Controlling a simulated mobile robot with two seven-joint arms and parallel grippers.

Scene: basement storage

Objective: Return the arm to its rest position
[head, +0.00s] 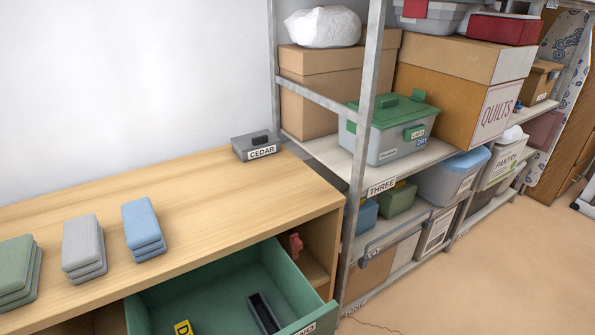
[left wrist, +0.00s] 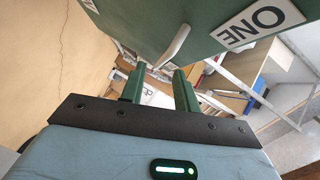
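My left gripper (left wrist: 159,82) shows only in the left wrist view. Its two green fingers are apart with a gap between them, and nothing is seen held. Close beyond the fingertips is a pale bar handle (left wrist: 176,45) on a green drawer front (left wrist: 140,18) labelled ONE. I cannot tell whether the fingers touch the handle. In the head view a green drawer (head: 180,290) stands open below the wooden top, with a black tray (head: 263,314) and a yellow tag (head: 184,328) inside. Neither arm shows in the head view, and my right gripper is not in view.
Folded green (head: 17,270), grey (head: 83,246) and blue (head: 143,226) cloths lie on the wooden top (head: 210,200). A grey CEDAR box (head: 256,146) sits at its back. A metal rack (head: 363,150) with boxes stands to the right. The floor (head: 500,270) at right is largely clear.

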